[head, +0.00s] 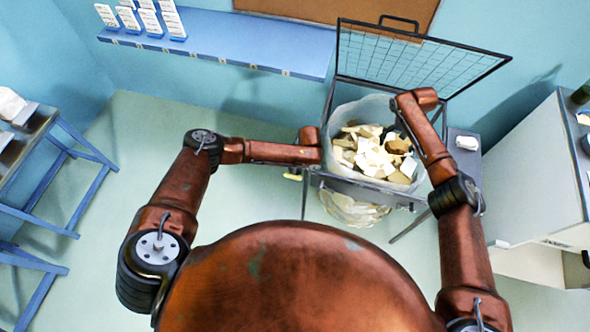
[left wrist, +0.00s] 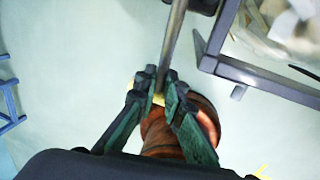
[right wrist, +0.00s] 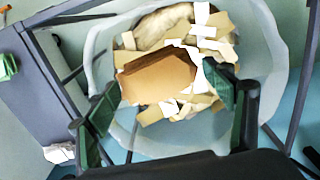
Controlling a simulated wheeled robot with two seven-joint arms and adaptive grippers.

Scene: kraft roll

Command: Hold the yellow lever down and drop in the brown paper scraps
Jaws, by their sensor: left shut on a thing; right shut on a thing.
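My left gripper (left wrist: 160,85) is shut on the yellow lever (left wrist: 158,98), at the end of a metal rod. In the head view a yellow end (head: 292,177) shows below my left wrist, beside the bin stand. My right gripper (right wrist: 165,108) is shut on brown paper scraps (right wrist: 158,78) and holds them over the mouth of the bag-lined bin (right wrist: 268,45). The brown scraps (head: 398,146) also show in the head view, above the pale scraps in the bin. My right fingertips are partly hidden there by my arm.
The wire-grid lid (head: 415,62) stands raised behind the bin. Pale paper scraps (head: 366,158) fill the bin. A blue shelf (head: 235,42) is at the back, a blue-legged table (head: 85,150) at left, and a white cabinet (head: 535,170) at right. Floor at left is clear.

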